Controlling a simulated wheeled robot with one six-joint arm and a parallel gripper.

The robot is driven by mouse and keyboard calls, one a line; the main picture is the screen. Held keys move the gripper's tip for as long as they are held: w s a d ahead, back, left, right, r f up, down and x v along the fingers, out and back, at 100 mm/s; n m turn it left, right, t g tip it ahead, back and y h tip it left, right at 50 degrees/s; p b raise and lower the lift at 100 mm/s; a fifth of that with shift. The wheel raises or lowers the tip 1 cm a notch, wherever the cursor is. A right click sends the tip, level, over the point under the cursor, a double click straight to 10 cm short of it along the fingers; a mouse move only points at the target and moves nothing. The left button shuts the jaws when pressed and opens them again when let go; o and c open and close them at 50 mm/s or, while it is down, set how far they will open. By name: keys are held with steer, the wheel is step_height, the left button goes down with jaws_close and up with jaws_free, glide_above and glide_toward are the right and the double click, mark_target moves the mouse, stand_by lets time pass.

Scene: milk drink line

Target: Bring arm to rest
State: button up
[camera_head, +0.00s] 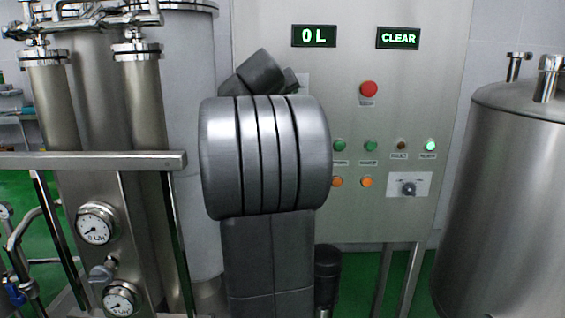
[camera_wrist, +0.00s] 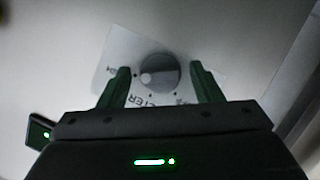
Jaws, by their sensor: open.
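My gripper (camera_wrist: 160,67) is open and empty in the wrist view, with its two green fingers apart. A round grey selector knob (camera_wrist: 159,73) on a white label plate shows between and beyond the fingertips. The fingers do not seem to touch it, but the exact gap cannot be told. In the head view the same kind of knob (camera_head: 408,188) sits at the lower right of the control panel. My arm (camera_head: 265,157) stands folded in the middle of the head view, and my gripper is hidden there.
The grey control panel (camera_head: 440,110) has a red button (camera_head: 369,89), lamps, and displays reading "0 L" (camera_head: 314,36) and "CLEAR" (camera_head: 398,38). A steel tank (camera_head: 510,190) stands at right. Steel filter columns, a rail (camera_head: 90,160) and gauges (camera_head: 97,224) stand at left.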

steer(key=b+v, duration=0.3)
steer(key=v, duration=1.1)
steer(key=w+d+f+n+t+h+b, duration=0.1)
steer(key=w+f+n+h, duration=0.15)
steer(key=w+n, duration=0.3)
steer(key=w+d+f+n+t+h, duration=0.1)
steer(key=w+d+f+n+t, duration=0.2)
steer(key=w, duration=0.4)
steer(key=s+a+n+g+b, duration=0.1)
steer(key=s+a, duration=0.3)
steer(key=s, duration=0.2)
steer(key=shift+r+b, duration=0.2)
steer(key=shift+b, duration=0.1)
steer(key=shift+a, duration=0.1)
